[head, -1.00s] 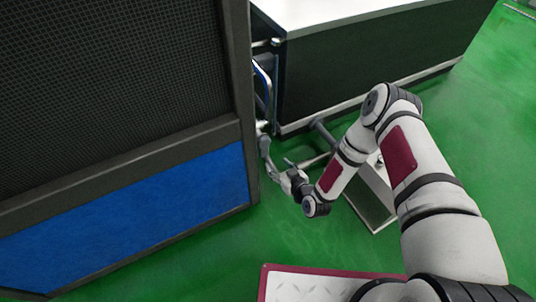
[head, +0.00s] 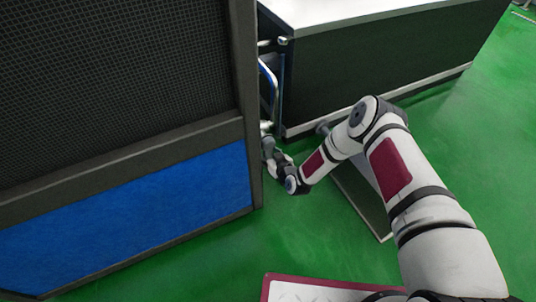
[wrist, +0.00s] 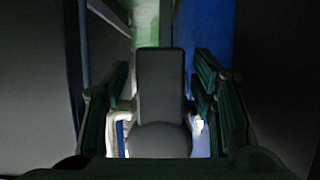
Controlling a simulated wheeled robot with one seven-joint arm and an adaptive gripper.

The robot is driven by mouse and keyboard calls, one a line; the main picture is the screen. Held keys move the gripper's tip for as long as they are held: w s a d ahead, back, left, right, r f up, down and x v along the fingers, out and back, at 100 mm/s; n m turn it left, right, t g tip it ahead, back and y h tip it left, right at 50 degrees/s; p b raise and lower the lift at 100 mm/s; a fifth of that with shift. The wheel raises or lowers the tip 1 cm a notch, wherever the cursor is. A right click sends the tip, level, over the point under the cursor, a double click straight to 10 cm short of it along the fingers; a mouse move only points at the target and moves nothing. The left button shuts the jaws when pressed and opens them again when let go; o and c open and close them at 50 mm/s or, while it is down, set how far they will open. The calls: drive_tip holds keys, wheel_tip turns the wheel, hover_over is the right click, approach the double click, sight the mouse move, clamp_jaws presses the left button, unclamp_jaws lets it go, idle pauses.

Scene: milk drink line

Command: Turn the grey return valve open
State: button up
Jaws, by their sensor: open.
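A dark grey handle (wrist: 160,85) with a rounded near end fills the middle of the wrist view; I take it to be the grey return valve's lever. My gripper (wrist: 162,105) is open, with one finger on each side of the handle. I cannot tell whether the fingers touch it. In the head view my gripper (head: 268,150) is at the gap beside the dark panel's edge, partly hidden. The valve's body and how far it is turned cannot be made out.
A tall panel with dark mesh (head: 110,80) and a blue lower part (head: 140,215) stands close left of my gripper. A dark cabinet with a white top (head: 390,75) stands behind. Blue and metal pipes (head: 270,85) run in the gap.

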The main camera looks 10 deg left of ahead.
clamp_jaws()
idle(0.4)
drive_tip(key=w+d+r+n+t+h+b, duration=0.3)
drive_tip(key=d+r+n+t, duration=0.1)
drive_tip(key=n, duration=0.9)
drive_tip(key=shift+d+r+n+t+h, duration=0.3)
drive_tip(key=shift+r+t, duration=0.4)
drive_tip(key=shift+t, duration=0.5)
unclamp_jaws()
drive_tip(key=shift+r, duration=0.1)
